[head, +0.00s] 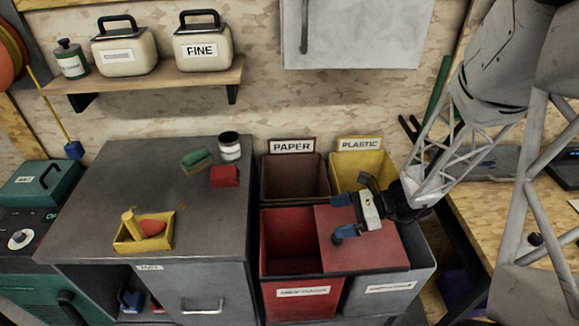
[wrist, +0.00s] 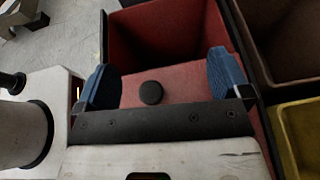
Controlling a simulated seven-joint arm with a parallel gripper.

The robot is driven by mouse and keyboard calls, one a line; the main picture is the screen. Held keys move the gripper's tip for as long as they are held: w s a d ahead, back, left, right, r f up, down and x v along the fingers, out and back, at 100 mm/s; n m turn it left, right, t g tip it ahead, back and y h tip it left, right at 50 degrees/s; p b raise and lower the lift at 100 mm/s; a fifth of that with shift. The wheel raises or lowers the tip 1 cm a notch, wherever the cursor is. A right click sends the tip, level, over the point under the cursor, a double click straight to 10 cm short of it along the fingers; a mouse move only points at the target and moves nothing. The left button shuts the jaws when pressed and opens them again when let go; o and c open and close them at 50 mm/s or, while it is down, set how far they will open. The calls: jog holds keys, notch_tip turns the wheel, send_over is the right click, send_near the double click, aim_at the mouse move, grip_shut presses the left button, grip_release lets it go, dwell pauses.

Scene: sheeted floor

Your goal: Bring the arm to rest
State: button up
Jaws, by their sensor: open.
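My gripper (head: 343,217) is over the red lid (head: 385,252) of the front bins, its two blue fingertips apart and nothing held between them. In the wrist view my gripper (wrist: 164,82) shows the same blue fingertips set wide. A round black knob-like disc (wrist: 151,93) on the red surface shows between them; I cannot tell the height gap. The lid lies over the right front bin, and the open red bin (head: 290,240) is to its left. My arm comes in from the upper right.
The brown PAPER bin (head: 295,177) and yellow PLASTIC bin (head: 358,158) stand behind. The grey cabinet (head: 110,185) at left carries a yellow tray (head: 130,247), a red block (head: 224,176), a green block (head: 197,160) and a jar (head: 229,147). A wooden bench (head: 480,215) is at right.

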jog(key=shift+s+a+r+n+g+h, duration=0.2)
jog(key=shift+s+r+n+g+h, duration=0.15)
jog(key=shift+r+n, duration=0.2)
jog(key=s+d+r+n+t+h, duration=0.1)
jog(key=s+r+n+h, duration=0.5)
jog(key=r, duration=0.5)
jog(key=s+d+r+n+t+h, duration=0.1)
jog(key=s+r+n+h, duration=0.6)
jog(key=s+r+n, duration=0.3)
jog(key=shift+r+n, duration=0.8)
jog(key=shift+n, duration=0.05)
dwell(0.8)
